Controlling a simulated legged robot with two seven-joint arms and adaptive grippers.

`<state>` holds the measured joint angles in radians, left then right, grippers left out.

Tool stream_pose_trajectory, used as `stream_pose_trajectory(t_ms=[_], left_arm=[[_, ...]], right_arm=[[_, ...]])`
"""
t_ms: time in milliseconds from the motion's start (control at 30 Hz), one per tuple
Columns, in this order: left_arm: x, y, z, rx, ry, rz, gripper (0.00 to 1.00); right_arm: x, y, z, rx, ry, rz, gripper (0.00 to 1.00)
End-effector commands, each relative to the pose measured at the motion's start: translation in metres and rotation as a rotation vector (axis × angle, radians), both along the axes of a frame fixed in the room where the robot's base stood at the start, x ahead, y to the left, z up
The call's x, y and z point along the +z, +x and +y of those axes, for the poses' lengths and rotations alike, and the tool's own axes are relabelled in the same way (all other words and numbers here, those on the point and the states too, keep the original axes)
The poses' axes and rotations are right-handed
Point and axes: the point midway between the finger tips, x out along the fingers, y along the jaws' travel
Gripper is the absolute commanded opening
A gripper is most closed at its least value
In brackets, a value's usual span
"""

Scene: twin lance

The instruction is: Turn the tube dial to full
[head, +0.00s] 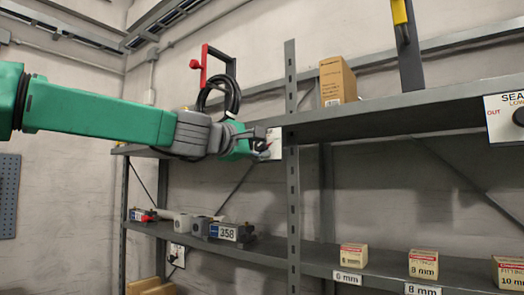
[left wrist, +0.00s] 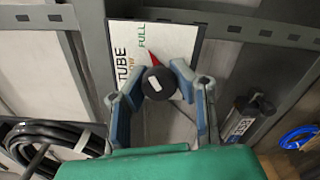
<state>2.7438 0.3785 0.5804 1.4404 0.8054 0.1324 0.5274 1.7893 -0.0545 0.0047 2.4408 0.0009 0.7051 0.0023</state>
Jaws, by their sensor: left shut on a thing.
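The tube dial is a round black knob (left wrist: 157,82) with a pale mark, on a white plate (left wrist: 178,40) lettered TUBE, LOW and FULL, in the left wrist view. A red wedge shows at the knob's upper edge, beside the green FULL lettering; whether it turns with the knob I cannot tell. My left gripper (left wrist: 158,84) is shut on the knob, one finger on each side. In the head view my left gripper (head: 264,143) is at the plate (head: 275,143) on the shelf post, and hides the knob. My right gripper is not in view.
The upper shelf edge (head: 400,118) runs right from the post (head: 292,170). A cardboard box (head: 337,82) stands on it. A second dial panel (head: 505,118) is at the far right. Small boxes (head: 423,263) and a device marked 358 (head: 232,232) sit on the lower shelf.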

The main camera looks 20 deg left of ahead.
Motion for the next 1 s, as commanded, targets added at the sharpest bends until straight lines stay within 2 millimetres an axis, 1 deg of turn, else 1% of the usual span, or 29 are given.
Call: stream_pose_trajectory(t_ms=[33, 67, 100, 400, 500, 567, 667, 933, 967, 1000], left_arm=[[-0.007, 0.000, -0.003, -0.007, 0.006, 0.010, 0.27], [-0.007, 0.000, -0.003, -0.007, 0.006, 0.010, 0.38], [-0.006, 0.000, -0.003, -0.007, 0.006, 0.010, 0.46], [-0.005, 0.003, -0.001, -0.003, 0.003, 0.008, 0.46], [-0.004, -0.003, 0.001, -0.003, 0.001, 0.006, 0.46], [-0.004, -0.010, 0.004, -0.003, 0.001, 0.006, 0.46], [-0.003, -0.029, 0.010, -0.004, 0.000, 0.004, 0.46], [-0.003, -0.091, 0.033, -0.005, -0.002, 0.004, 0.46], [-0.004, -0.095, 0.034, -0.006, -0.003, 0.006, 0.46], [-0.005, -0.095, 0.035, -0.006, -0.008, 0.005, 0.46]], right_arm=[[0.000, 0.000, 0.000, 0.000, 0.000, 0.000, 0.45], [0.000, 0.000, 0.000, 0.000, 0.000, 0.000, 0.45], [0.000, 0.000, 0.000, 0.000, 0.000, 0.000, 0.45], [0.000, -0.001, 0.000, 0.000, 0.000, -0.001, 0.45], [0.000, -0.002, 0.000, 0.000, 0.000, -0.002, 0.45], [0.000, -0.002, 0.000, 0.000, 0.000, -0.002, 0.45], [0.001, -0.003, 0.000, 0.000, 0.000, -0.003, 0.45], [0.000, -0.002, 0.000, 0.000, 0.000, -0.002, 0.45], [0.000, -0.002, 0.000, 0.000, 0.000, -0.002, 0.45], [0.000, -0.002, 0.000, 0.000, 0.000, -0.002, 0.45]])
